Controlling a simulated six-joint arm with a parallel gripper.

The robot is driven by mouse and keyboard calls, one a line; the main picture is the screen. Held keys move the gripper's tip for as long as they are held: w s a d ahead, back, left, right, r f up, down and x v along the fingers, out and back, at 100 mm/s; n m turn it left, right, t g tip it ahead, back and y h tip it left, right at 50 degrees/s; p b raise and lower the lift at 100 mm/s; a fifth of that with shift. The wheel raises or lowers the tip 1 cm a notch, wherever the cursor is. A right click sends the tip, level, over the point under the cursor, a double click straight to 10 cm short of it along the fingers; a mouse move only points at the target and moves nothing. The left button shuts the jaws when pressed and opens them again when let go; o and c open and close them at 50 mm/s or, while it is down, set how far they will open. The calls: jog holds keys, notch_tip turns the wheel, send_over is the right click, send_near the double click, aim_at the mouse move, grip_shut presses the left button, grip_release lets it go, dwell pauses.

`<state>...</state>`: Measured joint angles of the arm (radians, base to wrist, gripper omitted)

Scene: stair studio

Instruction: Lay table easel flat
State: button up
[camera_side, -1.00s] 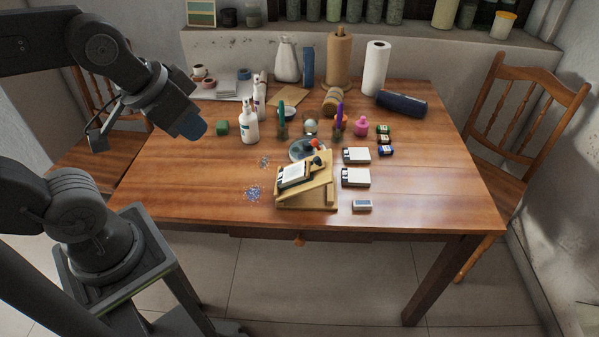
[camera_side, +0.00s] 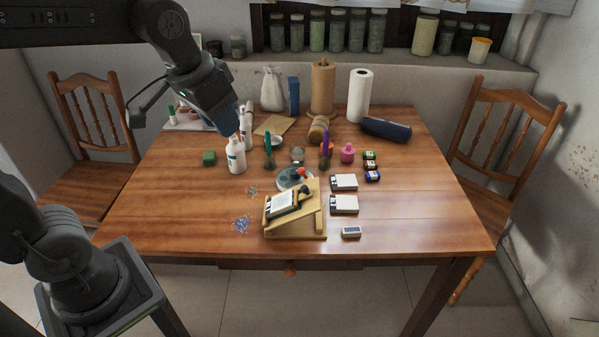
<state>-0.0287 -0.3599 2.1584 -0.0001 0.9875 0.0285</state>
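The table easel (camera_side: 312,222) is a small light-wood stand near the front middle of the table. Its board is tilted up from the base. A dark holder with a white sheet (camera_side: 282,205) and a small dark object (camera_side: 305,190) rest on the board. My gripper (camera_side: 228,127) is at the upper left, beyond the easel and above the table's left part, near the white bottles. It appears clear of the easel. Its blue-grey end shows, but the fingers are too small and dark to tell whether they are open.
White bottles (camera_side: 236,157) stand below my gripper. Behind the easel are a round palette (camera_side: 294,179) and cups with brushes. White-topped boxes (camera_side: 344,204) and a small grey box (camera_side: 351,232) lie to its right.

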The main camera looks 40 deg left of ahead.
jog(key=w+a+f+g, duration=0.2)
jog(key=w+f, duration=0.1)
jog(key=w, duration=1.1)
jog(key=g, duration=0.2)
send_over(302, 168)
notch_tip(302, 168, down, 10)
notch_tip(302, 168, down, 13)
jog(key=shift+s+f, duration=0.1)
jog(key=shift+s, duration=0.05)
grip_shut()
